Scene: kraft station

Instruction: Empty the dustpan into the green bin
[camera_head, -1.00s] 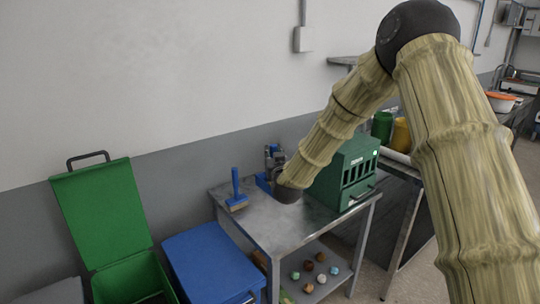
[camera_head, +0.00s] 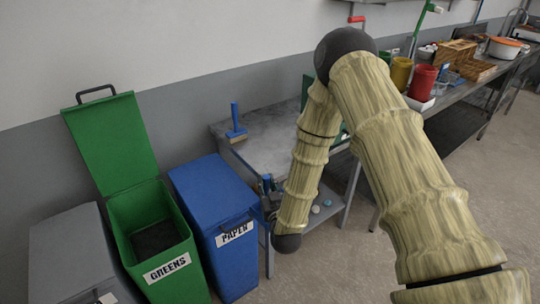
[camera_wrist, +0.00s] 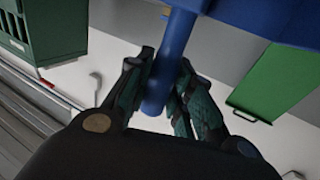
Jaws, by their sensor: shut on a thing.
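In the wrist view, my gripper (camera_wrist: 165,62) is shut on the blue handle of the dustpan (camera_wrist: 240,18). Only part of the pan shows at the top edge, and its contents are hidden. In the head view, my gripper (camera_head: 268,186) is beside the right side of the blue bin, in front of the metal table; my arm hides most of it and the dustpan. The green bin (camera_head: 188,262), marked GREENS, stands left of the blue bin with its lid (camera_head: 112,145) raised. Its inside looks dark. The green lid also shows in the wrist view (camera_wrist: 280,78).
The blue bin (camera_head: 208,188), marked PAPER, is closed and stands between my gripper and the green bin. A grey bin (camera_head: 70,245) is at the left. A blue brush (camera_head: 235,122) stands on the metal table (camera_head: 268,120). Open floor lies in front.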

